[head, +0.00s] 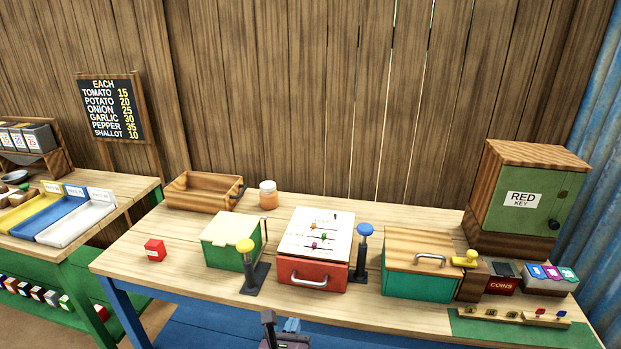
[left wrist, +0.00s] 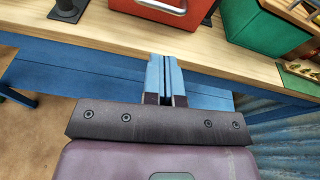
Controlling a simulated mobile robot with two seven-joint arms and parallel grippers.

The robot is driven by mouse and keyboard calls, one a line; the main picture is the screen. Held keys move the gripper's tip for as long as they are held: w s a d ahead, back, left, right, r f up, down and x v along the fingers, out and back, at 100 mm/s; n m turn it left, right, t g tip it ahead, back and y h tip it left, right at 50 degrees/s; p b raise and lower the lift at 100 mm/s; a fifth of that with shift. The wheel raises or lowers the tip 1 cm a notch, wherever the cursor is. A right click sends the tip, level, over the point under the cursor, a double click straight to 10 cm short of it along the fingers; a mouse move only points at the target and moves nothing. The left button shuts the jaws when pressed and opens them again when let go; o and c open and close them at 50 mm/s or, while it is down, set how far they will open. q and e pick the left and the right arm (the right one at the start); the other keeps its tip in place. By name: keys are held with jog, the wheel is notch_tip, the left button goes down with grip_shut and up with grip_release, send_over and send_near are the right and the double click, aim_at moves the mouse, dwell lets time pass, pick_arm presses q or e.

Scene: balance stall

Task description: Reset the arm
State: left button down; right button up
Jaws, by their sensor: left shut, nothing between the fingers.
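My left gripper (head: 281,328) shows at the bottom middle of the head view, in front of the table's front edge. In the left wrist view its two blue fingers (left wrist: 165,76) are together with nothing between them. They are at the front edge of the table, apart from the red box with the silver handle. My right gripper is in neither view.
The wooden table (head: 130,256) holds a red box (head: 318,275), a green box (head: 232,258), a lidded green box (head: 415,285), yellow and blue knobbed posts, a small red block (head: 154,250) and a jar (head: 268,194). A cabinet (head: 529,195) labelled RED KEY stands right.

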pick_arm(q)
jog(key=s+a+n+g, duration=0.1)
jog(key=s+a+n, duration=0.3)
jog(key=n, duration=1)
jog(key=s+a+n, duration=0.1)
jog(key=a+n, duration=0.5)
jog(key=n, duration=0.9)
jog(key=s+a+f+n+g+y+b, duration=0.1)
jog(key=s+a+f+n, duration=0.2)
jog(key=s+a+f, duration=0.2)
jog(key=s+a+f+n+g+y+b, duration=0.1)
jog(key=s+a+f+n, duration=0.3)
jog(key=s+a, duration=0.4)
jog(key=s+f+y, duration=0.1)
jog(key=s, duration=0.2)
jog(key=shift+s+a+g, duration=0.25)
jog(key=shift+s+g, duration=0.15)
